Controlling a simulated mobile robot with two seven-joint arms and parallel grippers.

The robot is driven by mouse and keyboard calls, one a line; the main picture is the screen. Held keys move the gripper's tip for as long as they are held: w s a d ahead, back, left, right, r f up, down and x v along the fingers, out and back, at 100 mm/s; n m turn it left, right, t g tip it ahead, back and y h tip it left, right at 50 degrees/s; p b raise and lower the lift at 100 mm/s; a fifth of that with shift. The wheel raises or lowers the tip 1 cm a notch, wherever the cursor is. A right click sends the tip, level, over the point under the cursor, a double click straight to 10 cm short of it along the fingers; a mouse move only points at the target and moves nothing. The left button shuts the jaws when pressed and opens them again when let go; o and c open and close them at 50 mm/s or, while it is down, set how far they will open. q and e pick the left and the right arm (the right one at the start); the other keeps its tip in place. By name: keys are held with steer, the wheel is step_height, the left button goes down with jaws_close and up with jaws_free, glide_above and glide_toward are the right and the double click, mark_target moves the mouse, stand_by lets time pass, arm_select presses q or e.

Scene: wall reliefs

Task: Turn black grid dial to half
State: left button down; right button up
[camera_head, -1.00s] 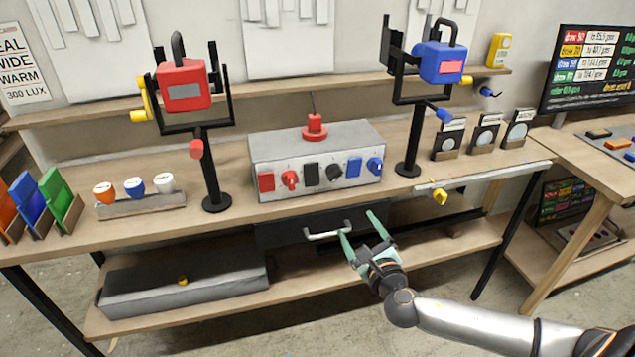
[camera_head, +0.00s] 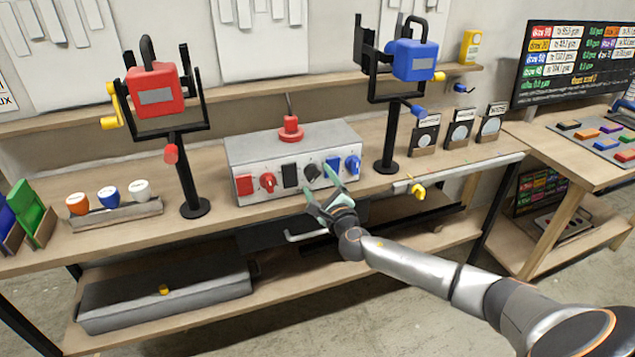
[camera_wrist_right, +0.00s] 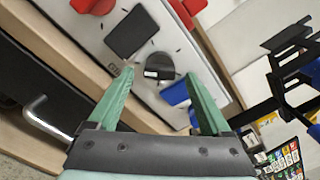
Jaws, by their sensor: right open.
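The grey control box (camera_head: 325,138) stands on the workbench and carries a row of coloured squares and dials on its front. The black dial (camera_head: 312,171) is on that front, between a black square (camera_head: 290,176) and a blue square. In the right wrist view the black dial (camera_wrist_right: 160,66) shows a pale label and lies between the fingertips as seen from the camera. My right gripper (camera_head: 320,181) is open and empty, just in front of the box near the dial. Contact with the dial cannot be told. My left gripper is not in view.
A red dial (camera_head: 268,182) and a blue dial (camera_head: 353,165) flank the black one. A drawer handle (camera_head: 305,236) juts out below. Stands with a red block (camera_head: 155,90) and a blue block (camera_head: 413,60) rise at either side.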

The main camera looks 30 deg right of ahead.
steer(key=shift+w+d, duration=0.1)
steer(key=shift+w, duration=0.35)
jaws_close()
stand_by(0.5)
